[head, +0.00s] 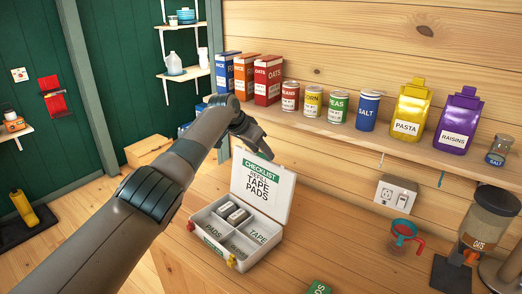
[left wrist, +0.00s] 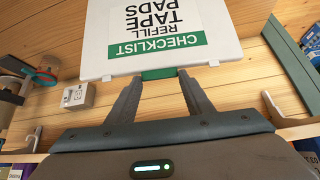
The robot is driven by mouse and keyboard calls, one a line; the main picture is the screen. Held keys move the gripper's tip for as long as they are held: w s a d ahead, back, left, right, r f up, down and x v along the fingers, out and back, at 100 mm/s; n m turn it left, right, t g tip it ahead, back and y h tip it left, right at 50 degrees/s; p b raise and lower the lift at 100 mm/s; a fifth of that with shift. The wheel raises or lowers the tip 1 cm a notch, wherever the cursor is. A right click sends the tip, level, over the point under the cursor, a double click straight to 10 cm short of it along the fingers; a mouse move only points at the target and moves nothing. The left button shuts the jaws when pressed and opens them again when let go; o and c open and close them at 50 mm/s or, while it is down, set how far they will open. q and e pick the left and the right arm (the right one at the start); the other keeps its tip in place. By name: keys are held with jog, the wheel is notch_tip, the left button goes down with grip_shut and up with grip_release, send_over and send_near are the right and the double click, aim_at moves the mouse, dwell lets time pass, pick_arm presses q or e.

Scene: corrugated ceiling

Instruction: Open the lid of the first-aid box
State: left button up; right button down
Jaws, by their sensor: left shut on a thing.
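The white first-aid box (head: 212,256) sits on the wooden worktop with its lid (head: 284,193) raised about upright at the back. The lid's inside carries a checklist, which shows upside down in the left wrist view (left wrist: 226,50). My left gripper (head: 262,151) is at the lid's top edge. In the left wrist view my left gripper (left wrist: 159,77) has its fingers on either side of the green tab (left wrist: 159,73) on that edge, shut on it. Two small white and dark items (head: 233,213) lie in a rear compartment; other compartments are labelled PADS and TAPE. My right gripper is out of view.
A shelf behind holds boxes, cans, a yellow pasta bag (head: 410,108) and a purple raisins bag (head: 458,120). A green item (head: 319,287) lies at the front edge.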

pick_arm(q)
jog(key=o, duration=1.5)
jog(key=shift+r, duration=0.15)
jog(key=shift+s, duration=0.15)
jog(key=shift+a, duration=0.15)
jog(key=b+v, duration=0.7)
jog(key=v, duration=1)
jog(key=shift+r, duration=0.2)
jog(key=shift+s, duration=0.1)
